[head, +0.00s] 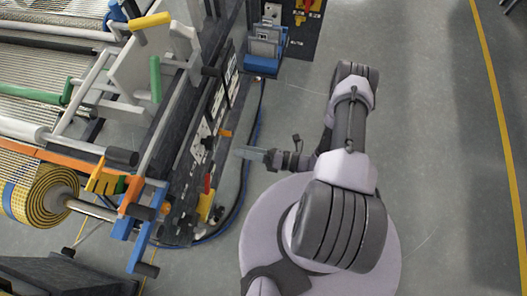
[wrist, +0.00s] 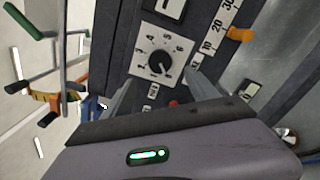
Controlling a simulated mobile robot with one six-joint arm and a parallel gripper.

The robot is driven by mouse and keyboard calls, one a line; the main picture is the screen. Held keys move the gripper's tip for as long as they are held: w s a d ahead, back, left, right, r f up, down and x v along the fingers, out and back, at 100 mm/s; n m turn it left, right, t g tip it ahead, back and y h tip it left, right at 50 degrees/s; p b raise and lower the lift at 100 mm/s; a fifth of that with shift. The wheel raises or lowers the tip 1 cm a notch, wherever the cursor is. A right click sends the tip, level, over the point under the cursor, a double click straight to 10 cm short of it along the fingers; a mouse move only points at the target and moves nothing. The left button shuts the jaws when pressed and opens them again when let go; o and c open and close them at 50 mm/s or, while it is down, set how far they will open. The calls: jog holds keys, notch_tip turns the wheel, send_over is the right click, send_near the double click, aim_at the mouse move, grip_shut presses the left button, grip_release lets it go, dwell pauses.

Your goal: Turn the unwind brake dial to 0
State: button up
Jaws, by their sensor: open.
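The dial (wrist: 159,62) is a round black knob on a white square plate with numbers around it, on a dark panel in the wrist view. I cannot tell for certain which number its mark points at. No label naming it as the unwind brake is readable. My gripper (wrist: 160,90) is open and empty, with its two grey fingers reaching toward the panel on either side below the dial. In the head view my gripper (head: 243,153) is just right of the machine's control panel (head: 190,178). The dial is too small to pick out there.
An orange slider (wrist: 240,34) beside a number scale and a small red part (wrist: 173,103) are near the dial. A red handle (head: 207,183) and a striped roll (head: 45,196) are on the machine. A blue-and-grey unit (head: 264,50) stands at the back. Grey floor is clear at right.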

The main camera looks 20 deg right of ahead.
jog(key=v, duration=0.6)
jog(key=shift+s+d+p, duration=0.25)
jog(key=shift+p, duration=0.05)
jog(key=w+r+n+g+h, duration=0.25)
jog(key=r+n+g, duration=0.85)
jog(key=r+n, duration=0.65)
jog(key=s+a+r+n+t+h, duration=0.2)
jog(key=r+n, duration=0.3)
jog(key=r, duration=0.3)
jog(key=s+a+r+n+t+h, duration=0.2)
jog(key=s+r+n+h, duration=0.1)
jog(key=r, duration=0.5)
jog(key=s+a+r+n+t+h, duration=0.1)
jog(key=s+r+n+h, duration=0.2)
jog(key=r+n, duration=0.4)
jog(key=shift+s+a+r+t+h, duration=0.2)
jog(key=shift+a+r+t+h, duration=0.2)
jog(key=shift+r+h, duration=0.4)
